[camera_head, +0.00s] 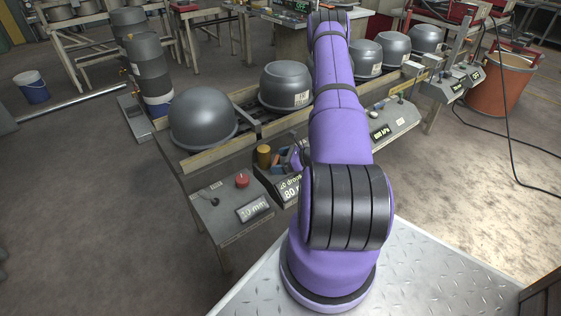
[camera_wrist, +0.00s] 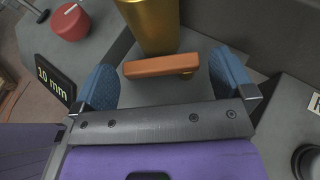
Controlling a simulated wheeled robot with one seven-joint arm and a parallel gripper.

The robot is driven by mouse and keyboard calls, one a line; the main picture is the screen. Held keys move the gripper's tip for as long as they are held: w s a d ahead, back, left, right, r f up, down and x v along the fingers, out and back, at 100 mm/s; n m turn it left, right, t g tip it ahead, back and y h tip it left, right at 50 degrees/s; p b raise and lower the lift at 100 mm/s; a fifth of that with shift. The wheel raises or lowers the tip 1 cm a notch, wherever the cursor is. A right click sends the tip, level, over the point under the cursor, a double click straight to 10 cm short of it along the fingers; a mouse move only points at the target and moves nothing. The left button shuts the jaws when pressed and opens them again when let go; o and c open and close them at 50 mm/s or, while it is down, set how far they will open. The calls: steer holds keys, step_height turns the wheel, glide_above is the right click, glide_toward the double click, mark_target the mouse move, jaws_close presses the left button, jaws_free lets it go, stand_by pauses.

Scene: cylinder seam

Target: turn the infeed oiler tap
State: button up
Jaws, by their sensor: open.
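The infeed oiler shows in the wrist view as a brass cylinder (camera_wrist: 153,22). It also stands at the front of the bench in the head view (camera_head: 263,157). Its tap has a flat orange lever (camera_wrist: 150,69), lying roughly crosswise in front of the cylinder. My gripper (camera_wrist: 164,63) has two blue fingers spread wide, one at each side of the lever. A gap shows between each finger and the lever, and nothing is held. In the head view my arm hides part of the gripper, and the lever is too small to make out.
A red button (camera_wrist: 70,21) and a "10 mm" plate (camera_wrist: 55,78) sit left of the oiler on a grey box (camera_head: 223,218). Behind it, grey pots such as this one (camera_head: 203,117) stand along the wooden-railed bench. A label plate (camera_head: 291,189) is close in front.

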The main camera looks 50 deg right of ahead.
steer(key=c, duration=0.8)
steer(key=shift+w+a+m+t+h, duration=0.15)
steer(key=shift+m+t+h, duration=0.1)
steer(key=shift+m+h, duration=0.55)
steer(key=shift+w+a+m+t+h, duration=0.1)
steer(key=shift+a+m+t+h, duration=0.1)
steer(key=shift+m+h, duration=0.65)
steer(key=shift+w+a+m+t+h, duration=0.15)
steer(key=shift+m+t+h, duration=0.1)
steer(key=shift+m+h, duration=0.55)
steer(key=o, duration=0.8)
steer(key=v, duration=1)
steer(key=shift+s+r, duration=0.2)
steer(key=shift+s, duration=0.15)
